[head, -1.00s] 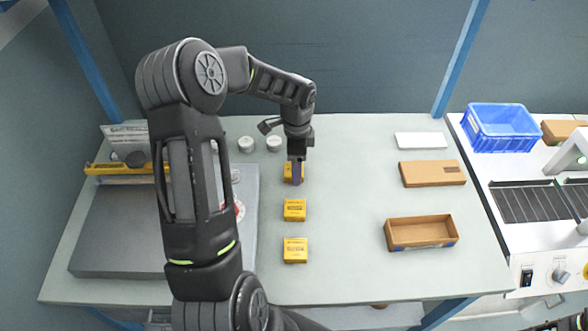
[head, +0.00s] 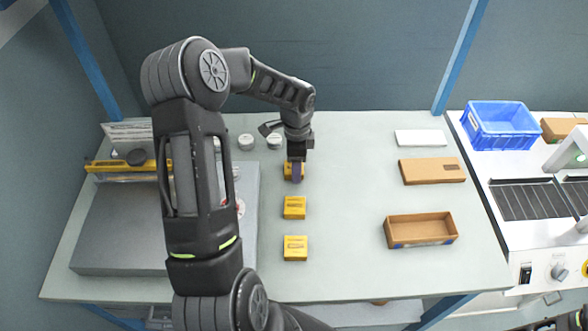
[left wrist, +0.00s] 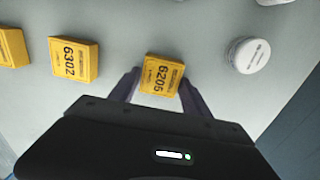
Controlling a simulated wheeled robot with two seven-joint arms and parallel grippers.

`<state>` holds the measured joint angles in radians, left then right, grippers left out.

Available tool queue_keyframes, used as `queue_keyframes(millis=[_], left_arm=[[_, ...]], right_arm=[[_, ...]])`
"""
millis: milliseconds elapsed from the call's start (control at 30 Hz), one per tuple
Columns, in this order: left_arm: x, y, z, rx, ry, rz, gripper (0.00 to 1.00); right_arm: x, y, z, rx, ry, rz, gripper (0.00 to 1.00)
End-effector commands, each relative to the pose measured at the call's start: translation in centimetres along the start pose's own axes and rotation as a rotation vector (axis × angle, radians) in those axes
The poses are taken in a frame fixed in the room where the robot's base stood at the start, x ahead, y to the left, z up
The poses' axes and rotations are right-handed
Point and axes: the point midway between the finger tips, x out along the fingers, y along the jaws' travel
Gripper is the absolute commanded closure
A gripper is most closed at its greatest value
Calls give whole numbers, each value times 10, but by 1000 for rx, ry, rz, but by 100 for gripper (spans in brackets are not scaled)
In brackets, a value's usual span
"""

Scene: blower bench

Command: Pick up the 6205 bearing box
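The yellow 6205 bearing box (left wrist: 162,76) lies between the two fingers of my left gripper (left wrist: 160,88) in the left wrist view. The fingers are open, one on each side of the box, with a gap at the left finger; the right finger is very close to it. In the head view my left gripper (head: 294,172) is over the farthest box of the column and hides part of it (head: 287,171).
A yellow 6302 box (left wrist: 74,59) and another yellow box (left wrist: 12,47) lie in line with it. White round containers (head: 274,143) stand behind. A brown open tray (head: 420,231), a cardboard box (head: 432,171) and a blue crate (head: 501,127) are to the right.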

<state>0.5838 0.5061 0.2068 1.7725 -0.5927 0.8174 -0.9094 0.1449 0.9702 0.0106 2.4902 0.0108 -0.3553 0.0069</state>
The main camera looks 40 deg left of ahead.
Motion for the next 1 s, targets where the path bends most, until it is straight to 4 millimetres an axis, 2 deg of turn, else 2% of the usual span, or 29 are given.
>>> queue_keyframes(millis=[67, 633, 867, 1000], left_arm=[[0, 0, 0, 0, 0, 0, 52], [0, 0, 0, 0, 0, 0, 98], [-1, 0, 0, 0, 0, -1, 98], [-8, -1, 0, -1, 0, -3, 98]], right_arm=[[0, 0, 0, 0, 0, 0, 64], [0, 0, 0, 0, 0, 0, 64], [0, 0, 0, 0, 0, 0, 64], [2, 1, 0, 0, 0, 0, 64]])
